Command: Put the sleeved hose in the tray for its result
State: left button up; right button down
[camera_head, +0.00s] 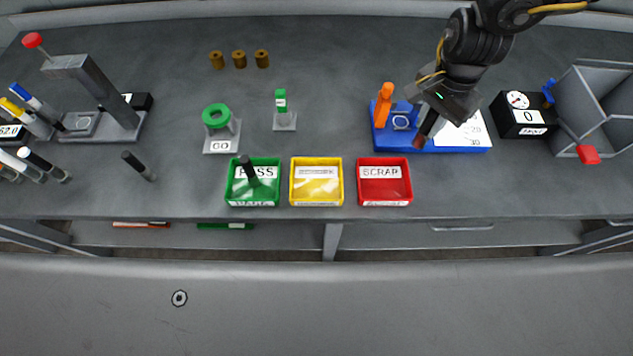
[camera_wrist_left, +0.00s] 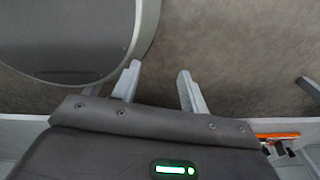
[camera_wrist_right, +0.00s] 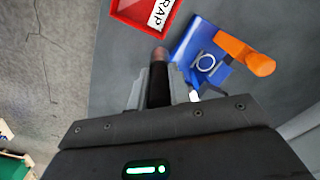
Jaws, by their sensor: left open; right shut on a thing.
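My right gripper (camera_head: 432,112) is shut on a dark hose (camera_wrist_right: 158,90) with a reddish-brown sleeved end (camera_wrist_right: 160,53). It holds the hose tilted over the blue fixture (camera_head: 440,140), with the sleeved end toward the red tray; I cannot tell whether the hose touches the fixture. A green PASS tray (camera_head: 252,204) has a dark hose (camera_head: 248,170) leaning in it. A yellow tray (camera_head: 316,200) and a red SCRAP tray (camera_head: 384,198) stand to its right and look empty. My left gripper (camera_wrist_left: 157,82) is open and empty, seen only in the left wrist view.
An orange lever (camera_head: 383,105) stands on the fixture. A black gauge box (camera_head: 523,115) and grey bin (camera_head: 600,100) are at right. A green ring gauge (camera_head: 216,116), a small green gauge (camera_head: 281,101) and brown sleeves (camera_head: 239,59) stand behind the trays. A grey press (camera_head: 100,90) is at left.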

aim_at(316, 183)
jog(key=z, duration=0.8)
jog(key=k, duration=1)
jog(key=u, duration=1.5)
jog(key=i, duration=0.5)
jog(key=z, duration=0.05)
